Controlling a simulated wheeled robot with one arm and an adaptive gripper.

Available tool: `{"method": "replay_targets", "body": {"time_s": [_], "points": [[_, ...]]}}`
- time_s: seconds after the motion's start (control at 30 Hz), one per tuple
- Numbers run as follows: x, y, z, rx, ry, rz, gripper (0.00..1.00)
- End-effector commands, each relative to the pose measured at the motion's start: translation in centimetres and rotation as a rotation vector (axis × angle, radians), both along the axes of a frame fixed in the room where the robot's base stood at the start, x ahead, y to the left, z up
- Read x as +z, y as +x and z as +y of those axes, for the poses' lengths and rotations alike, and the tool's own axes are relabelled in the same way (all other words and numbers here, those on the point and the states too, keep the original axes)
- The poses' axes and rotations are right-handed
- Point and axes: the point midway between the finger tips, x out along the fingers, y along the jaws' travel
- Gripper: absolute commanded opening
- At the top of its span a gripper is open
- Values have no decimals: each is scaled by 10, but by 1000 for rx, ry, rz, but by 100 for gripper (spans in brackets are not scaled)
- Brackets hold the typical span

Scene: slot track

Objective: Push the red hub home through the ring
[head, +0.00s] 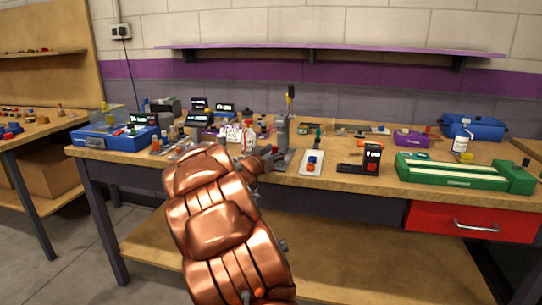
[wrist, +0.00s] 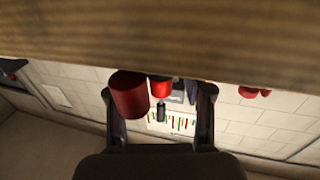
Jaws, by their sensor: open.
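My gripper (wrist: 158,92) is open; its two dark fingers stand apart in the wrist view. A red cylinder (wrist: 128,94) shows near the left finger, and a smaller red piece (wrist: 161,87) shows beyond, between the fingers. I cannot tell which of these is the red hub, and no ring is clear. Neither is visibly gripped. In the head view my copper arm reaches to the bench's front edge, with my gripper (head: 273,155) small and partly hidden beside a grey upright stand (head: 283,132).
A white plate (head: 312,168) with blue and orange-red pieces lies right of my gripper. A black-and-red device (head: 371,160) and a green slotted track (head: 455,173) stand farther right. Several small items crowd the left. The wooden tabletop (wrist: 160,30) fills the top of the wrist view.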

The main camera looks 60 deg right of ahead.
Motion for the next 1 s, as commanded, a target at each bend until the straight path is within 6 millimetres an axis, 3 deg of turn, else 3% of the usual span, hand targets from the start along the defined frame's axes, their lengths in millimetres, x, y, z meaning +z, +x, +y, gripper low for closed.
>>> {"method": "replay_targets", "body": {"time_s": [0.37, 0.83, 1.0], "points": [[0, 0, -3, 1, 0, 0, 50], [0, 1, -3, 1, 0, -1, 1], [0, 1, -3, 1, 1, -1, 0]]}}
